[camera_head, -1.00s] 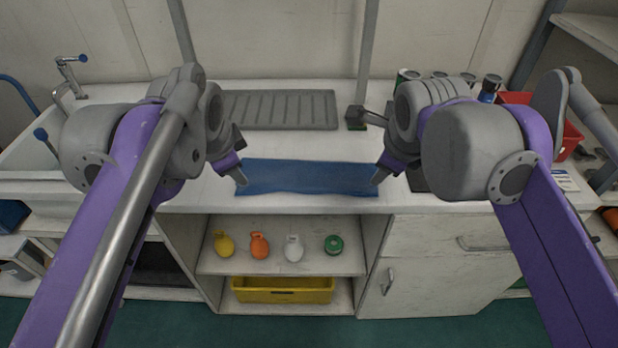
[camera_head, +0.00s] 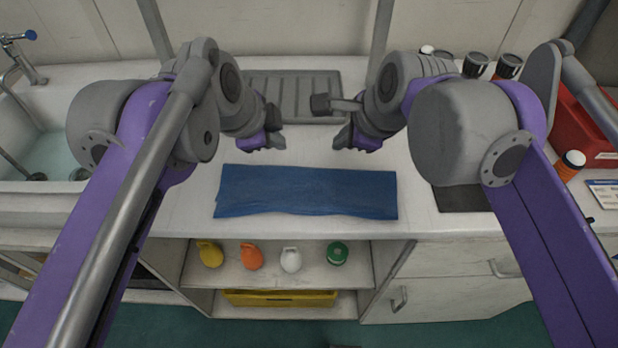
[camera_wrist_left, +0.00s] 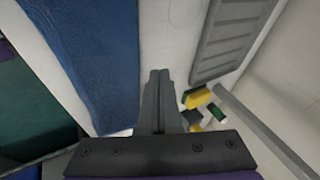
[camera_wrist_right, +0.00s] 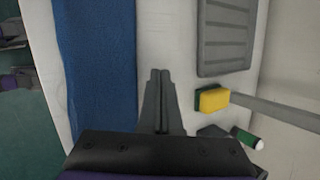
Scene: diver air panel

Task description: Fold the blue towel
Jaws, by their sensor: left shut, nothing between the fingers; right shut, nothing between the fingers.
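The blue towel (camera_head: 305,192) lies on the white counter near its front edge, as a long flat strip running left to right. It also shows in the left wrist view (camera_wrist_left: 95,50) and the right wrist view (camera_wrist_right: 95,70). My left gripper (camera_head: 279,146) is shut and empty, behind the towel and clear of it. My right gripper (camera_head: 338,145) is shut and empty, also behind the towel and apart from it. Both wrist views show closed fingers (camera_wrist_left: 158,75) (camera_wrist_right: 160,75) with bare counter around their tips.
A grey ribbed drainer (camera_head: 295,90) lies at the back of the counter. A sink (camera_head: 50,150) is at the left, a red bin (camera_head: 590,120) at the right. A yellow-green sponge (camera_wrist_right: 212,99) is near the drainer. Open shelves below hold several small items and a yellow tray (camera_head: 280,298).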

